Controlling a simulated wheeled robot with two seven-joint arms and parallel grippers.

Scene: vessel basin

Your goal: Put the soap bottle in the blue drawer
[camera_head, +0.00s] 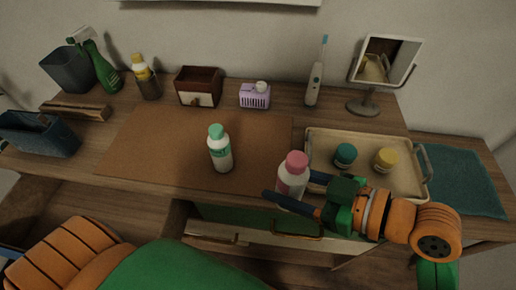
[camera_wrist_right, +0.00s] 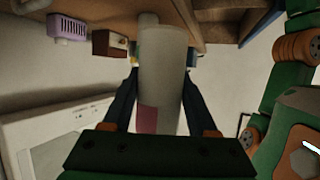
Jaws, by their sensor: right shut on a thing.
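A white bottle with a pink cap (camera_head: 294,165) is held upright by my right gripper (camera_head: 292,188) at the table's front edge. The gripper's two dark blue fingers are shut on its body. The bottle also shows between the fingers in the right wrist view (camera_wrist_right: 162,75), with a pink patch on it. Another white bottle with a teal cap (camera_head: 220,150) stands on the brown mat. I cannot tell from looks alone which is the soap. No clearly blue drawer shows; a drawer with a pale front (camera_head: 265,238) stands open below the edge. My left gripper is out of view.
A tray (camera_head: 315,140) with two small jars stands right of the held bottle, near the mirror (camera_head: 385,65). A purple box (camera_head: 255,96), a wooden box (camera_head: 198,84), a spray bottle (camera_head: 100,65) and a blue bin (camera_head: 38,133) stand around the mat (camera_head: 150,145).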

